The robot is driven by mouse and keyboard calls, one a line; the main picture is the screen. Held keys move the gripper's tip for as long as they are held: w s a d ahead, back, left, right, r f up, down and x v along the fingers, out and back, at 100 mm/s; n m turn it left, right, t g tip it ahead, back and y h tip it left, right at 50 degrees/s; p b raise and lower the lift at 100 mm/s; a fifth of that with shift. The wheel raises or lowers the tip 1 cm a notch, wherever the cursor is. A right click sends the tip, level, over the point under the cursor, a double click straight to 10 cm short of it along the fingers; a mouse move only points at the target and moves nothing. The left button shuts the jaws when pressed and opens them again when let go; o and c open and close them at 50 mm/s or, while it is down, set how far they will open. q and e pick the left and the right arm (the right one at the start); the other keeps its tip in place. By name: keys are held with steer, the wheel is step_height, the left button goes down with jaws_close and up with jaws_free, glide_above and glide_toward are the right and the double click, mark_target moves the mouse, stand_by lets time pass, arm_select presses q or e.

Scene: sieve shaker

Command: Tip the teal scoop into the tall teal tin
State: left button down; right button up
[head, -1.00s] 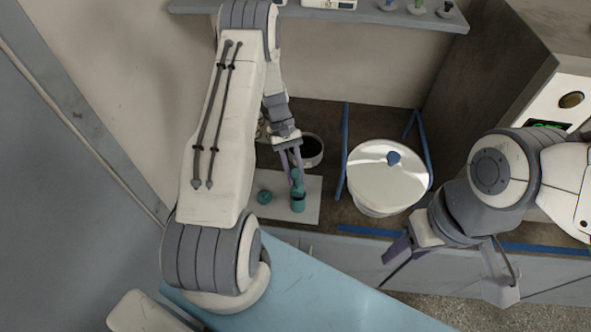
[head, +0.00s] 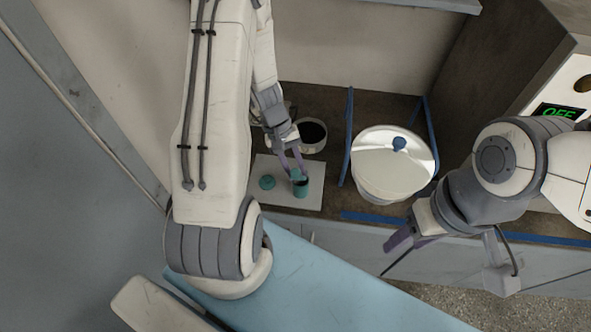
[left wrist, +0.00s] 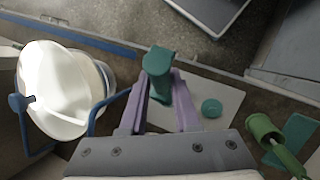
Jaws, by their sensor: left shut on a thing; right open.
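My left gripper (head: 292,165) is shut on the teal scoop (head: 295,174), just above the tin's mouth. In the left wrist view the scoop (left wrist: 158,62) sits between my purple left fingers (left wrist: 163,100); its tilt and any contents are hard to tell. A round teal lid (head: 267,182) lies on the mat left of the tin; it also shows in the left wrist view (left wrist: 211,107). My right gripper (head: 395,250) is open and empty, in front of the counter.
A white lidded pot with a blue knob (head: 393,165) stands right of the mat between blue strips (head: 347,140). A white bowl with dark contents (head: 312,135) is behind the tin. A device with a display reading OFF (head: 558,111) is at far right. A green tool (left wrist: 265,130) shows in the left wrist view.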

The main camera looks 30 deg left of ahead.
arm_select(q)
steer(key=s+t+b, duration=0.1)
steer(key=b, duration=0.3)
steer(key=f+t+b, duration=0.1)
steer(key=b, duration=0.3)
steer(key=s+d+t+y+b, duration=0.1)
steer(key=b, duration=0.3)
steer(key=shift+s+f+m+t, duration=0.15)
steer(key=shift+s+m+t, duration=0.15)
steer(key=shift+m, duration=0.1)
